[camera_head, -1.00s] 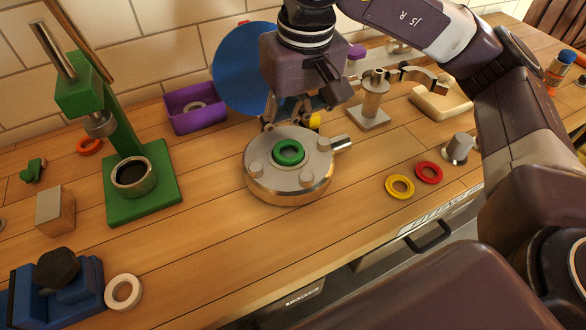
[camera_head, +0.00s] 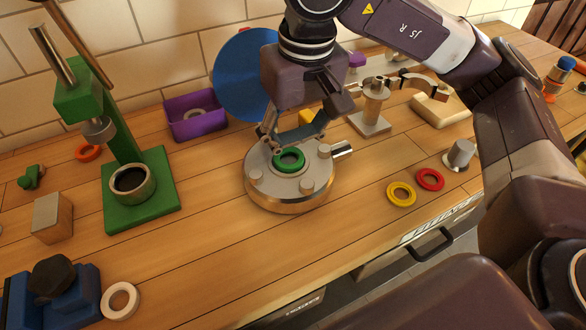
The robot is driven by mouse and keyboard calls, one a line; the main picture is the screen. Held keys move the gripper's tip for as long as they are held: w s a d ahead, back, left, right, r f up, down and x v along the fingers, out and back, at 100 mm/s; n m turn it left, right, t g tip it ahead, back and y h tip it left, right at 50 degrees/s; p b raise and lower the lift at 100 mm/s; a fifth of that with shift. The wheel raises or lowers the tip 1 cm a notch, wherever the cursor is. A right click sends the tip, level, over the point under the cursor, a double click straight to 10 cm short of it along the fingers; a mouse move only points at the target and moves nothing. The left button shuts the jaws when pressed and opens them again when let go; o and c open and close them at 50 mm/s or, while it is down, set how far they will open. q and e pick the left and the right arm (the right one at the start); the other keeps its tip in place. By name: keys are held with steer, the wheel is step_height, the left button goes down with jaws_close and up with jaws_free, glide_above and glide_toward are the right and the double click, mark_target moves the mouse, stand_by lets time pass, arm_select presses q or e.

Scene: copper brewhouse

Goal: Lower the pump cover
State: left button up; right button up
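The pump is a round metal housing (camera_head: 290,200) with several studs on its top and a pipe stub at the right. A green ring (camera_head: 289,161) sits in its centre. A large blue disc (camera_head: 240,75), apparently the pump cover, stands upright behind the housing, partly hidden by my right gripper. My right gripper (camera_head: 296,135) points down over the far part of the housing, just behind the green ring. Its fingers look apart with nothing visible between them; whether they touch the housing is unclear. My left gripper is out of view.
A green press (camera_head: 140,190) stands left, with a purple tray (camera_head: 195,124) behind. A metal stand with a curved clamp (camera_head: 372,105) is at the right. Yellow (camera_head: 401,194) and red (camera_head: 430,180) rings lie right-front. Bare bench lies in front of the pump.

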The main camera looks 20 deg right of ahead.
stand_by(0.3)
step_height(320, 180, up, 6)
steer(key=p, duration=0.4)
steer(key=shift+s, duration=0.4)
step_height(320, 180, up, 12)
steer(key=s, duration=0.1)
steer(key=shift+s, duration=0.2)
